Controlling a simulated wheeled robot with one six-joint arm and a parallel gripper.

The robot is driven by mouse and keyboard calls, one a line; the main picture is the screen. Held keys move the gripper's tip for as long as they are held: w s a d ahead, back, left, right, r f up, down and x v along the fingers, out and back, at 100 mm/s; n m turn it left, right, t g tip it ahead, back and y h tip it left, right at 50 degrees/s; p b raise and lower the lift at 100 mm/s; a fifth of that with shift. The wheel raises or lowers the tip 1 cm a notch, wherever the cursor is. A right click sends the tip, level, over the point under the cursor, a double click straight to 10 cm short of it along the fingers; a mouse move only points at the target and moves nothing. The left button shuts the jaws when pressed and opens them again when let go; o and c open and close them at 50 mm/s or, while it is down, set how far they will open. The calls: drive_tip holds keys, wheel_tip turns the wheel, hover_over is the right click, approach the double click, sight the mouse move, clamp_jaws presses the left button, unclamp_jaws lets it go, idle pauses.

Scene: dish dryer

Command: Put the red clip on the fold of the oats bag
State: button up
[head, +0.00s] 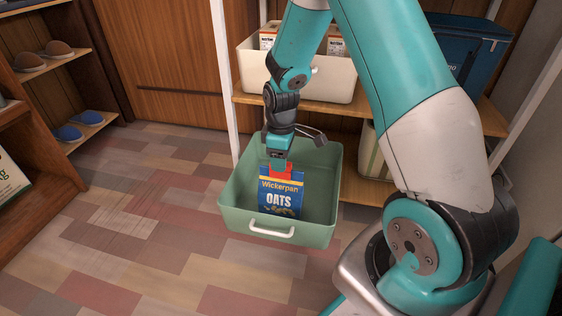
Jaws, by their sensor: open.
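The oats bag (280,197) is blue with a yellow top band and stands upright in the green bin (235,198). The red clip (283,172) shows at the bag's top edge, directly under my gripper (278,163). My gripper points down over the bag, open, with its fingertips at or just above the clip. From this angle I cannot tell whether the fingers touch the clip or how far the clip sits over the fold. The back of the bag is hidden.
The green bin stands on the patchwork floor, its white handle (271,232) at the front. A shelf behind holds a cream bin (335,84) with cartons and a dark blue bag (468,55). A white post (222,75) rises beside the bin. Floor at left is free.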

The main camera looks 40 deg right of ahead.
wheel_tip(320, 180, up, 14)
drive_tip(key=p, duration=0.6)
drive_tip(key=shift+f, duration=0.25)
